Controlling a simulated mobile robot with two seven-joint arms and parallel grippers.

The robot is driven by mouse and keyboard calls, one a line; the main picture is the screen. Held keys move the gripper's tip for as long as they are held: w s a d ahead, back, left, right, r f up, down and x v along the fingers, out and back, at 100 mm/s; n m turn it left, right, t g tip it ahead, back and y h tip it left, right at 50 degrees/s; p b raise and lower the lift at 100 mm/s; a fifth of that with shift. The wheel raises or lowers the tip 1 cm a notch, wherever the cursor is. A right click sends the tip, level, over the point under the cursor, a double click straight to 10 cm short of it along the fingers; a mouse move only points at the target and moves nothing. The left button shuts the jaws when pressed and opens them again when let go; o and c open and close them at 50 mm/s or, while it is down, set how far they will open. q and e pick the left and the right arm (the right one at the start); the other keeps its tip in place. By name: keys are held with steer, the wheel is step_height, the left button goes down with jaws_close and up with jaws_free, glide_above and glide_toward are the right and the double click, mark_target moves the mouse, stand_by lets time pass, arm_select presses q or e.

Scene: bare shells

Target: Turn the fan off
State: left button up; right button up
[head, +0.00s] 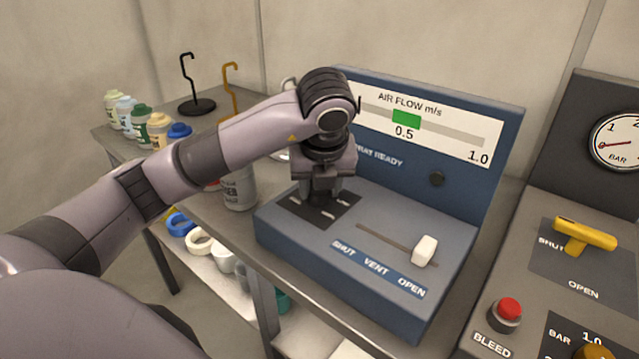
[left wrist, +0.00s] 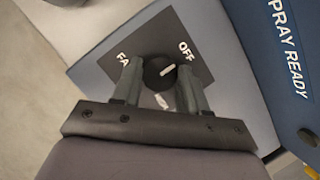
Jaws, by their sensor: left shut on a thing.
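The fan knob (left wrist: 160,73) is a round black dial on a dark square plate on the blue-grey console. Its white pointer line slants toward the OFF label (left wrist: 186,51). The word FAN is partly covered at the left of the plate. My left gripper (left wrist: 160,82) has one finger on each side of the knob and is shut on it. In the head view my left gripper (head: 322,205) reaches down onto the dark plate (head: 342,212) and hides the knob. My right gripper is not in view.
The console (head: 295,233) has a white slider (head: 425,250) near OPEN. Its air flow gauge (head: 408,118) shows a green block near 0.5. A yellow handle (head: 584,234) and red button (head: 508,309) are on the right panel. Several bottles (head: 141,124) stand at left.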

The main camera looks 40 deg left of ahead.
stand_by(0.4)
arm_select(q)
steer(key=o, duration=1)
steer(key=shift+o, duration=0.2)
steer(key=shift+r, duration=0.1)
steer(key=p+v, duration=0.2)
steer(key=v, duration=0.5)
steer(key=shift+s, duration=0.1)
